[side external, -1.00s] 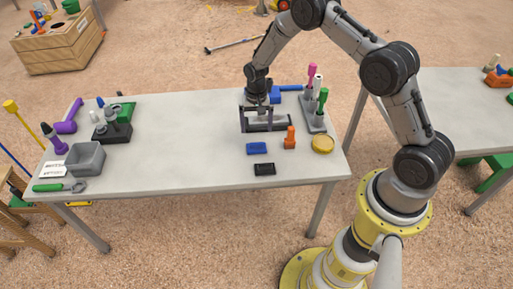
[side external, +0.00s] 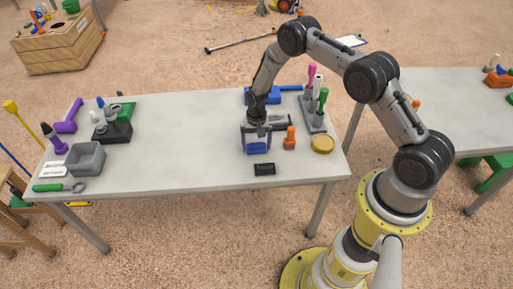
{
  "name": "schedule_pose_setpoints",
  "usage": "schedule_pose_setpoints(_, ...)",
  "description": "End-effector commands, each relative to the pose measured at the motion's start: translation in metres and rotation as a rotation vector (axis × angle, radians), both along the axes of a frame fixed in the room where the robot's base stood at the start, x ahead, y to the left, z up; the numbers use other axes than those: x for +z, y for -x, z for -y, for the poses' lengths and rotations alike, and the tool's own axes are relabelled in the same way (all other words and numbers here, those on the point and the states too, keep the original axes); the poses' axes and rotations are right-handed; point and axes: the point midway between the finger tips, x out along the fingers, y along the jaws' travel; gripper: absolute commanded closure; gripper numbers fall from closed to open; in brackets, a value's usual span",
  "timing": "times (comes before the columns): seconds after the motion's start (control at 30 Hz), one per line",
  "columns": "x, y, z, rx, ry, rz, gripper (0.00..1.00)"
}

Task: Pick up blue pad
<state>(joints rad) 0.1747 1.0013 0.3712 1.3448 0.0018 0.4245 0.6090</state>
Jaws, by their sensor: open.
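The blue pad (side external: 257,148) lies flat on the grey table, right of its middle. My gripper (side external: 256,149) is pointing down over it, with its two dark fingers apart, one on the left and one on the right of the pad. The fingertips look close to the table top. I cannot tell whether either finger touches the pad.
A black block (side external: 264,169) lies just in front of the pad and an orange piece (side external: 290,138) stands to its right. A yellow disc (side external: 322,144) and a rack with upright tools (side external: 314,115) are farther right. The table's middle left is clear.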

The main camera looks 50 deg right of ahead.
Motion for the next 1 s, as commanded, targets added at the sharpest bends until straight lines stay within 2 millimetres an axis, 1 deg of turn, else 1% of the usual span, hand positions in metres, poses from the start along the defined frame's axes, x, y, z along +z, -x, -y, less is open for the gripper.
schedule_pose_setpoints(0.07, 0.000, 0.000, 0.000, 0.000, 0.001, 0.001, 0.00)
schedule_pose_setpoints(0.1, 0.001, 0.000, 0.000, 0.000, 0.001, 0.001, 0.07)
schedule_pose_setpoints(0.4, 0.001, 0.000, 0.000, 0.000, 0.001, 0.001, 0.60)
schedule_pose_setpoints(0.63, 0.001, 0.000, 0.000, 0.000, 0.000, 0.001, 0.60)
schedule_pose_setpoints(0.77, 0.006, -0.001, 0.000, 0.000, 0.001, 0.002, 0.60)
schedule_pose_setpoints(0.87, 0.014, -0.001, 0.000, 0.000, 0.001, 0.004, 0.60)
schedule_pose_setpoints(1.0, 0.037, 0.000, 0.000, 0.000, 0.002, 0.004, 0.60)
